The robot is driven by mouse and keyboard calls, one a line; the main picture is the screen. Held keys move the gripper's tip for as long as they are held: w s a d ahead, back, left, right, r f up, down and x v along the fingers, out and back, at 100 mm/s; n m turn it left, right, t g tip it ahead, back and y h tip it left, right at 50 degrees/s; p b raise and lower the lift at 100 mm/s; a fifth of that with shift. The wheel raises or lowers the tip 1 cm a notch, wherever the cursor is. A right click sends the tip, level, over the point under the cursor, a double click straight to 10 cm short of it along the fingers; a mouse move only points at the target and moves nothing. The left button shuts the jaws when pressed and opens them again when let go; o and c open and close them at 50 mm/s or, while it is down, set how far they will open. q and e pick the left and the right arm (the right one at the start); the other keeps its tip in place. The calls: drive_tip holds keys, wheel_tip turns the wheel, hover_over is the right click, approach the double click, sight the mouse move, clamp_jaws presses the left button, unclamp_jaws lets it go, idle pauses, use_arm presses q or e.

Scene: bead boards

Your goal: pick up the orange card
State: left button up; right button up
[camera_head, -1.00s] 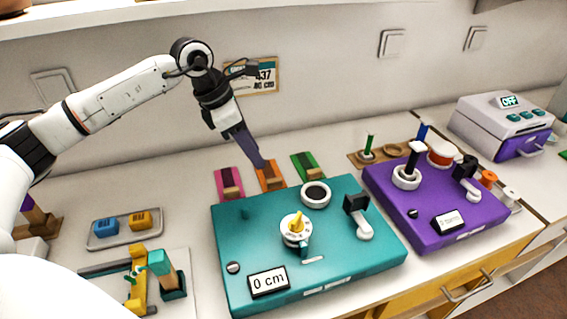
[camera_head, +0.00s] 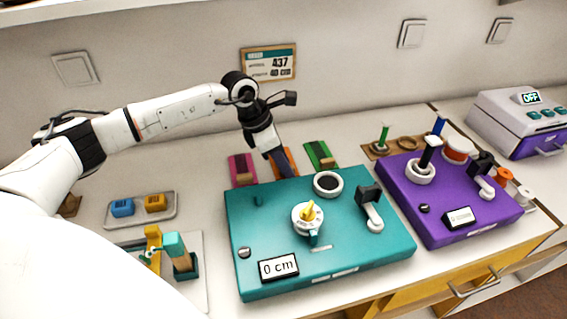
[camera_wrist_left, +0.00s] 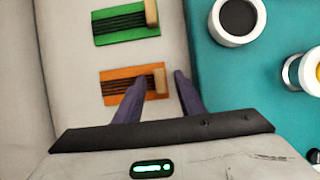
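The orange card (camera_head: 291,155) lies on the counter behind the teal board, between a magenta card (camera_head: 241,167) and a green card (camera_head: 319,153). In the left wrist view the orange card (camera_wrist_left: 118,87) has dark stripes and a raised wooden block (camera_wrist_left: 160,80) at its right end. My left gripper (camera_wrist_left: 160,78) is open, its two purple fingers on either side of that block in the picture. I cannot tell whether they touch it. In the head view my left gripper (camera_head: 286,172) covers part of the orange card. My right gripper is not in view.
The teal board (camera_head: 290,240) with knob, ring and lever stands in front of the cards. A purple board (camera_head: 440,200) is to its right. A tray (camera_head: 140,216) with blue and yellow blocks is at the left. The wall is close behind.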

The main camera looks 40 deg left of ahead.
use_arm(q)
clamp_jaws()
